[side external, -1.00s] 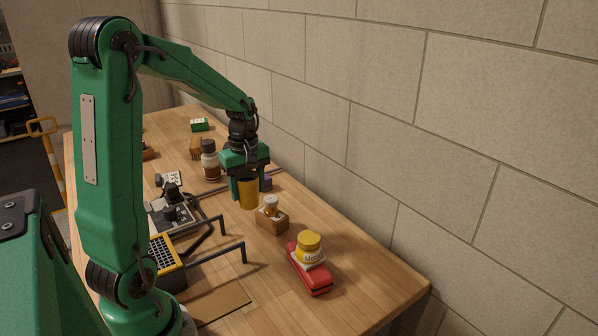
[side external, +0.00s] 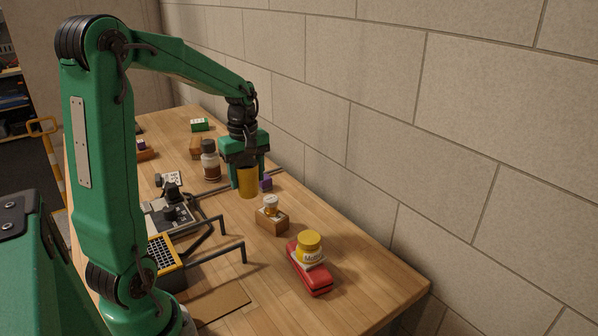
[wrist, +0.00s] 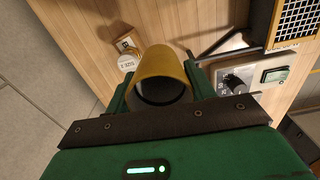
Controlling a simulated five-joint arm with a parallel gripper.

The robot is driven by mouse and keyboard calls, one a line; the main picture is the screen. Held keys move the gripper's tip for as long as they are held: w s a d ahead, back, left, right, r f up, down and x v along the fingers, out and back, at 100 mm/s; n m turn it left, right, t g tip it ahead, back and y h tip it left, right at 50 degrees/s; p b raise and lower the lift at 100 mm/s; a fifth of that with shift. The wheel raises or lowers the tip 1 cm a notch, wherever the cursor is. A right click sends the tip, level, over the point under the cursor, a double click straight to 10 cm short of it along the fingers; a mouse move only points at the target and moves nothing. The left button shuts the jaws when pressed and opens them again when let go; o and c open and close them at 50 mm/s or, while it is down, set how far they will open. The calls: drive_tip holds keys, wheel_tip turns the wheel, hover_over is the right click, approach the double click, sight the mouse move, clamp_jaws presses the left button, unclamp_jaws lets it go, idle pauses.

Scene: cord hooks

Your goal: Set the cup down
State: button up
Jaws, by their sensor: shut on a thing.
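The yellow cup (side external: 248,187) is between the fingers of my gripper (side external: 247,175), which is shut on it. The cup looks upright and hangs above the wooden table, apart from its surface. In the wrist view the cup (wrist: 163,68) fills the space between the two green fingers of my gripper (wrist: 160,92), and its dark inside shows. The spot of table straight below the cup is partly hidden by it in the side view.
A small wooden block with a white-capped jar (side external: 270,206) stands close in front of the cup. A brown bottle (side external: 210,162) stands to the left. Black hooked bars (side external: 243,247) and a yellow-lidded jar on a red case (side external: 312,274) are nearer.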

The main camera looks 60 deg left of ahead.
drive_tip(key=shift+w+d+r, duration=0.15)
drive_tip(key=shift+r, duration=0.4)
drive_tip(key=shift+w+d+r, duration=0.15)
drive_tip(key=shift+r, duration=0.35)
drive_tip(key=w+d+m, duration=0.2)
drive_tip(key=w+d, duration=0.3)
drive_tip(key=d, duration=0.4)
drive_tip(key=w+d+m, duration=0.3)
drive_tip(key=w+d, duration=0.2)
drive_tip(key=d, duration=0.4)
drive_tip(key=d+m, duration=0.4)
drive_tip(key=d, duration=1.5)
drive_tip(key=shift+w+a+f, duration=1.4)
drive_tip(key=shift+a+f, duration=0.05)
drive_tip(key=shift+f, duration=1.25)
drive_tip(key=shift+w+a+f, duration=1.4)
drive_tip(key=shift+a+f, duration=0.1)
drive_tip(key=shift+f, duration=1.2)
drive_tip(key=shift+w+a+f, duration=1.4)
drive_tip(key=shift+a+f, duration=0.05)
drive_tip(key=shift+f, duration=1.25)
drive_tip(key=shift+f, duration=0.15)
